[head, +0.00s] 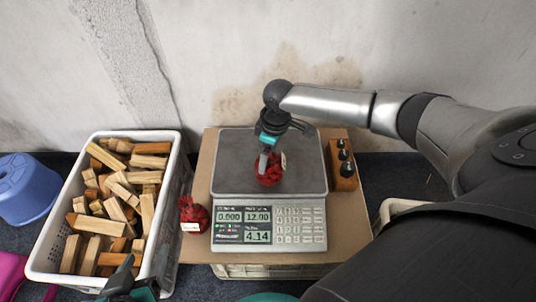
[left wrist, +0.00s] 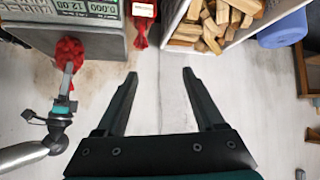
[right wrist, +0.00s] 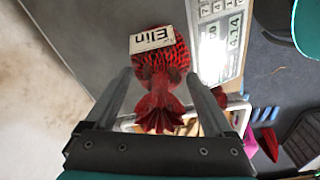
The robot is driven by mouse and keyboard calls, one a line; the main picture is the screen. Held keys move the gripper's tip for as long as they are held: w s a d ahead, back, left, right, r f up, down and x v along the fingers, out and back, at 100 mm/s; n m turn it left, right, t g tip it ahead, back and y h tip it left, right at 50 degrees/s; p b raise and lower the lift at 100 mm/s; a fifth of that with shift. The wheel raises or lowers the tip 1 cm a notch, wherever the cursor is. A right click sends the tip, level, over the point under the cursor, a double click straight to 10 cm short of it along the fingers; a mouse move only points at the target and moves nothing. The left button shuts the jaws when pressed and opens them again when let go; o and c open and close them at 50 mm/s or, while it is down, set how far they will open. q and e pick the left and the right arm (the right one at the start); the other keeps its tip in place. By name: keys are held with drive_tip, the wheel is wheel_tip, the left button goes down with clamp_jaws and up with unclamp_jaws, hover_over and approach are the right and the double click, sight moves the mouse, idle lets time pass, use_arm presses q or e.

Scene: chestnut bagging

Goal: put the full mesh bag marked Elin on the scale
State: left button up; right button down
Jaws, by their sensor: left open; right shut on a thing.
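My right gripper (head: 264,158) is shut on the neck of a red mesh bag (head: 269,173) over the scale's steel pan (head: 238,150). I cannot tell whether the bag touches the pan. The scale's display (head: 243,225) shows 0.000, 12.00 and 4.14. My left gripper (left wrist: 159,75) is open and empty; its tip also shows at the lower left of the head view (head: 125,278).
A second red bag (head: 193,214) with a white label stands on the brown board (head: 199,170) left of the scale. A white crate (head: 171,185) of wood blocks stands further left. A wooden block with dark weights (head: 343,165) is right of the pan. A blue stool (head: 27,190) is far left.

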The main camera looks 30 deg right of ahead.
unclamp_jaws()
drive_tip(key=shift+f, duration=0.1)
